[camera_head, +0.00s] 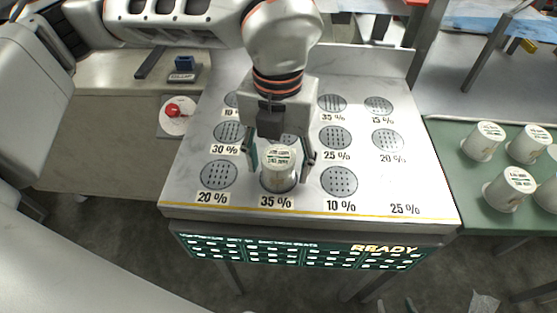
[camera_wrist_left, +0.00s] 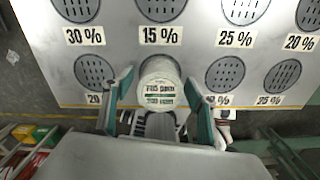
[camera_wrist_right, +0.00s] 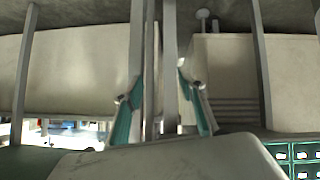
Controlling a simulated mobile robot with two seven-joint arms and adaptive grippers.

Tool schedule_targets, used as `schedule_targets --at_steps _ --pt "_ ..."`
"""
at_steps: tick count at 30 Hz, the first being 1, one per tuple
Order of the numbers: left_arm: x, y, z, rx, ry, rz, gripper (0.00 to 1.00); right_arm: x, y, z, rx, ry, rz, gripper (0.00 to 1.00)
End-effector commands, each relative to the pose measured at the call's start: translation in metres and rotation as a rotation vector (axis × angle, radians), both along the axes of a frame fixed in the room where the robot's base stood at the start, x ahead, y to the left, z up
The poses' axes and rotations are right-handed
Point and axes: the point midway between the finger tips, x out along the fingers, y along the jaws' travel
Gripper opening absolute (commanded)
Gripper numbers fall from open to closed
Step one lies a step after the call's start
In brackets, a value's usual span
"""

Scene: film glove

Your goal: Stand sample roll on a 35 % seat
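A white sample roll (camera_head: 279,172) with green print on its top stands upright over the front-row seat labelled 35 % (camera_head: 276,202). The roll hides most of that seat. It also shows in the left wrist view (camera_wrist_left: 160,92). My left gripper (camera_head: 280,157) points down from above with one finger on each side of the roll. Its fingers are spread, and gaps show between them and the roll. Another 35 % seat (camera_head: 332,103) in the back row is empty. My right gripper (camera_wrist_right: 162,108) is open and empty, away from the roll.
The other perforated seats on the white board (camera_head: 440,210) are empty. A green table (camera_head: 450,150) at the right holds several similar rolls (camera_head: 483,141). A red button (camera_head: 173,108) is at the left. A panel below the board's front edge reads READY (camera_head: 384,249).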

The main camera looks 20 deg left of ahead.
Motion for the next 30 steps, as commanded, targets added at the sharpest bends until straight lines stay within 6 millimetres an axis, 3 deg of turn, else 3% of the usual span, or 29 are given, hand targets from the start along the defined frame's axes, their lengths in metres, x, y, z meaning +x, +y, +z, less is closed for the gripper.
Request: schedule_targets --at_steps 7,11,24,30 --pt "0.0 0.0 0.002 0.0 -0.001 0.0 0.57 0.001 0.0 0.001 0.0 -0.002 0.001 0.4" --pt "0.001 0.0 0.013 -0.001 -0.004 0.001 0.57 0.002 0.0 0.005 0.0 -0.007 0.0 0.4" --pt "0.0 0.0 0.098 0.0 -0.006 0.0 0.57 0.005 0.001 0.015 0.011 -0.016 -0.003 0.4" --pt "0.0 0.0 0.119 -0.001 -0.003 -0.001 0.57 0.001 0.002 0.011 0.014 -0.005 -0.003 0.4"
